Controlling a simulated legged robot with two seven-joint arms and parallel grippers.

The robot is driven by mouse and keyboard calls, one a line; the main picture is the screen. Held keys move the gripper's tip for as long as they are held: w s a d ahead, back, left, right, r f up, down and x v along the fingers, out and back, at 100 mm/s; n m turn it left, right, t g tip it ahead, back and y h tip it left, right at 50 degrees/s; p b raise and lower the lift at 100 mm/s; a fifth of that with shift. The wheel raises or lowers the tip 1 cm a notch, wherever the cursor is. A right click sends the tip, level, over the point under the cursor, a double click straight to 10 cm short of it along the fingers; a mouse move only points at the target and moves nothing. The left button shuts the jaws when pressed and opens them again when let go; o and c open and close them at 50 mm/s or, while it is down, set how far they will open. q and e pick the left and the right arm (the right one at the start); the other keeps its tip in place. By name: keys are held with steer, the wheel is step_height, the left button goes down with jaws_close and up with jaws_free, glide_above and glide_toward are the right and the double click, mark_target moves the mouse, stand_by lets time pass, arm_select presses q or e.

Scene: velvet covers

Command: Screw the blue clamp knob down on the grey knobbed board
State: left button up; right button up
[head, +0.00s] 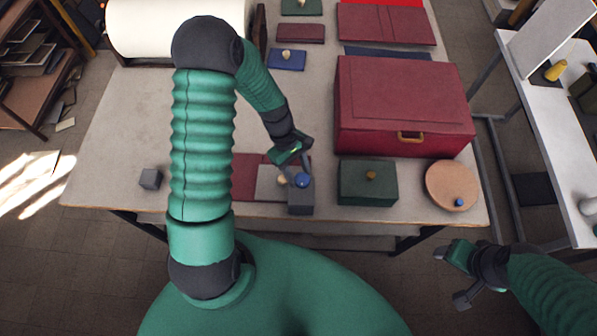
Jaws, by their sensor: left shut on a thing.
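The blue clamp knob (302,180) sits on top of a dark grey clamp block (300,205) near the front edge of the table. The clamp stands at the right end of the grey board (268,186), whose pale knob (282,180) shows just left of the clamp. My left gripper (304,172) reaches down from behind and is shut on the blue knob; its fingers partly hide the knob and board. My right gripper (460,280) is open and empty, off the table's front right corner.
A dark red panel (243,176) lies left of the grey board. A green box (367,184), a large red case (400,105) and a round wooden disc (452,182) with another blue knob stand right. A small grey cube (150,179) is at left.

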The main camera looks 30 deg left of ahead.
arm_select(q)
steer(key=shift+s+d+r, duration=0.1)
steer(key=shift+d, duration=0.35)
steer(key=shift+s+d+r, duration=0.1)
steer(key=shift+d, duration=0.3)
steer(key=shift+a, duration=0.1)
arm_select(e)
steer(key=shift+s+d, duration=0.2)
steer(key=shift+d, duration=0.35)
arm_select(q)
steer(key=shift+a, duration=0.15)
arm_select(e)
steer(key=shift+a, duration=0.1)
